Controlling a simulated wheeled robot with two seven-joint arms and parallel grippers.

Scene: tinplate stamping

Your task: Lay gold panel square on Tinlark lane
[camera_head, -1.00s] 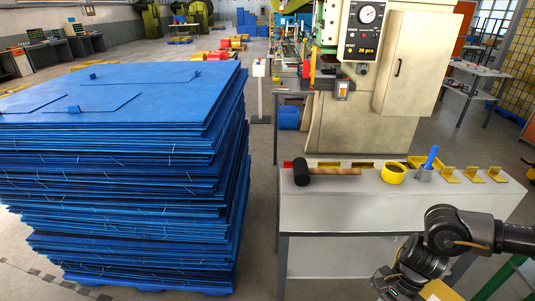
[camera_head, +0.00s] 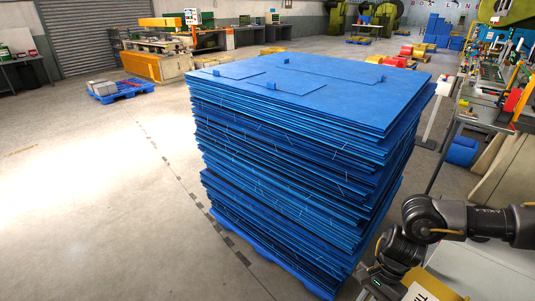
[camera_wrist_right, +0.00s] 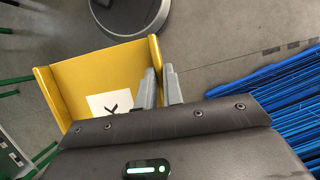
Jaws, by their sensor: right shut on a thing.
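The gold panel shows at the bottom right of the head view (camera_head: 440,287), partly cut off by the frame edge. Its white label begins with "TI". In the right wrist view the panel (camera_wrist_right: 88,75) is yellow with raised edges, and part of its white label shows a "K". My right gripper (camera_wrist_right: 161,88) is shut on the panel's edge and holds it up above the floor, right of the blue stack in the head view. My left gripper is not in view. I cannot make out a lane marked Tinlark.
A tall stack of blue sheets (camera_head: 290,150) on a blue pallet (camera_head: 250,245) fills the middle, close to my right arm. Open floor (camera_head: 80,200) lies to its left. Another blue pallet (camera_head: 122,92) with grey items stands further back. Machine benches stand at right.

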